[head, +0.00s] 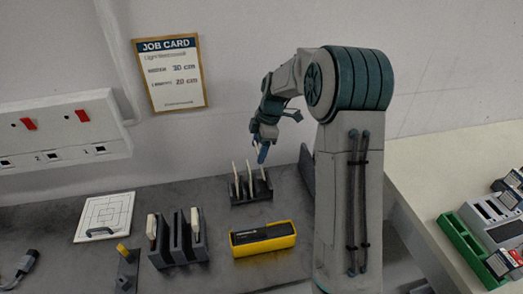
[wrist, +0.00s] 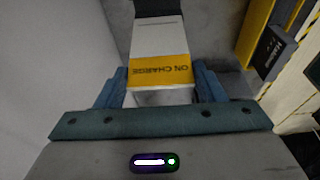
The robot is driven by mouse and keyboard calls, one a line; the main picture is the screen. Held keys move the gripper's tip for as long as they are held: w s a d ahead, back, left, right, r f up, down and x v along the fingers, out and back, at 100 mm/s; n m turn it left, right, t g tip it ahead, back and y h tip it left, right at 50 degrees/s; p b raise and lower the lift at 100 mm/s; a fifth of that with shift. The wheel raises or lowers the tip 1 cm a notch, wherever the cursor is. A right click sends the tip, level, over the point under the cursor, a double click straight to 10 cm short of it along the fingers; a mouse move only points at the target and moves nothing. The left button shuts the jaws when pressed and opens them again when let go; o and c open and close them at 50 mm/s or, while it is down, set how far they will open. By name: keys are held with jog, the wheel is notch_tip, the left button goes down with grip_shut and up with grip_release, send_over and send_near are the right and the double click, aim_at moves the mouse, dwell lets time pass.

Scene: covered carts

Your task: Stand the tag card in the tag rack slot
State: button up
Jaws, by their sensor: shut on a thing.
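My gripper (head: 263,152) is over the right end of the dark tag rack (head: 252,200). In the wrist view its blue fingers (wrist: 162,88) are shut on the white tag card (wrist: 158,40), which has a yellow band reading "ON CHARGE". The card's far end meets a dark part at the top of the wrist view. In the head view a pale upright piece (head: 263,173) below the fingers seems to be this card, low at the rack's right end. Two other pale cards stand in the rack to its left. Whether the card's lower edge is in a slot cannot be told.
A yellow box (head: 262,240) with a dark top lies in front of the rack. A dark holder (head: 178,250) with pale items stands front left, beside a white square plate (head: 104,217). A dark panel (head: 307,168) stands close right of the rack.

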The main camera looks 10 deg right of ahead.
jog(key=shift+d+b+x, duration=0.25)
jog(key=shift+b+x, duration=0.4)
jog(key=shift+x, duration=0.4)
jog(key=shift+d+b+x, duration=0.25)
jog(key=shift+b+x, duration=0.4)
jog(key=shift+x, duration=0.45)
jog(key=o, duration=1.3)
jog(key=b+v, duration=0.2)
jog(key=v, duration=1.1)
jog(key=shift+d+r, duration=0.1)
jog(key=shift+r, duration=0.25)
